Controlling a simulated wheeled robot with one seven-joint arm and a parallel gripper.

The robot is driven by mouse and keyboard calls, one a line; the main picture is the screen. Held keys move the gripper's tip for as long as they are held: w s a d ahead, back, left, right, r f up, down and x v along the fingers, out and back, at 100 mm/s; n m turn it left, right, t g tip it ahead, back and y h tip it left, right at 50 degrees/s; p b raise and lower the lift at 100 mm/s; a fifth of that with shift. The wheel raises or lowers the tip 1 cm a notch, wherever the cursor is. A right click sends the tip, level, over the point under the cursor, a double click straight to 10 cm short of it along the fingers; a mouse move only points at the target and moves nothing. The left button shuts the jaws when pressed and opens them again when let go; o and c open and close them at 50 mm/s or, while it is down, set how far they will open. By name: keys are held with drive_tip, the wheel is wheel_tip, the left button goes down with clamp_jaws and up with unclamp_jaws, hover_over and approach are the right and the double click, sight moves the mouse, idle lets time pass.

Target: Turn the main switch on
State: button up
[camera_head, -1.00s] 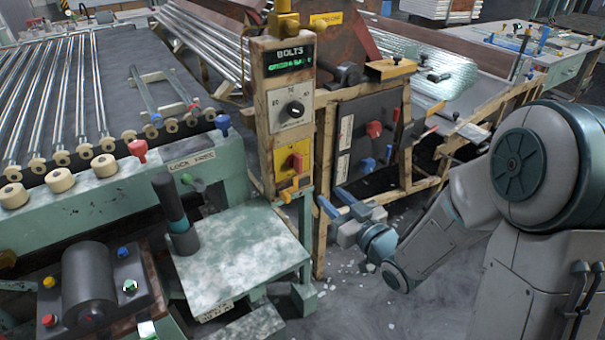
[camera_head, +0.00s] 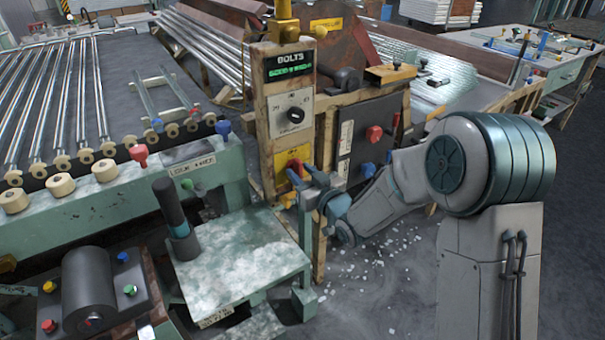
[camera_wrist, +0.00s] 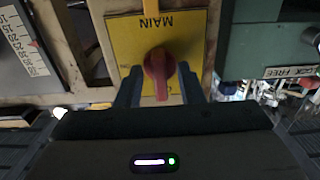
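The main switch is a red knob (camera_wrist: 159,68) on a yellow plate marked MAIN, upside down in the wrist view. The yellow plate (camera_head: 284,157) also shows in the head view, on the wooden-framed post; my gripper partly covers the knob there. My gripper (camera_wrist: 160,67) is open, with one blue-grey finger on each side of the knob. The fingertips reach alongside it; whether they touch it I cannot tell. In the head view my gripper (camera_head: 296,178) is right in front of the plate. The knob's handle points roughly along the fingers in the wrist view.
Above the plate are a dial (camera_head: 296,115) and a green-lit BOLTS display (camera_head: 289,67). A dark panel (camera_head: 362,137) with red and blue knobs stands to the right. A green table (camera_head: 240,265) with an upright dark cylinder (camera_head: 176,215) is below left.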

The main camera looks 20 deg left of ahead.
clamp_jaws()
drive_tip(key=shift+m, duration=0.4)
drive_tip(key=m+b, duration=0.1)
drive_tip(key=m, duration=0.2)
drive_tip(key=shift+m, duration=0.4)
drive_tip(key=m, duration=0.4)
drive_tip(key=shift+d+m, duration=0.1)
drive_tip(key=shift+m, duration=0.2)
drive_tip(key=m+p, duration=0.1)
drive_tip(key=m, duration=0.4)
drive_tip(key=shift+p, duration=0.3)
drive_tip(key=shift+m+p, duration=0.6)
drive_tip(key=shift+m, duration=1.3)
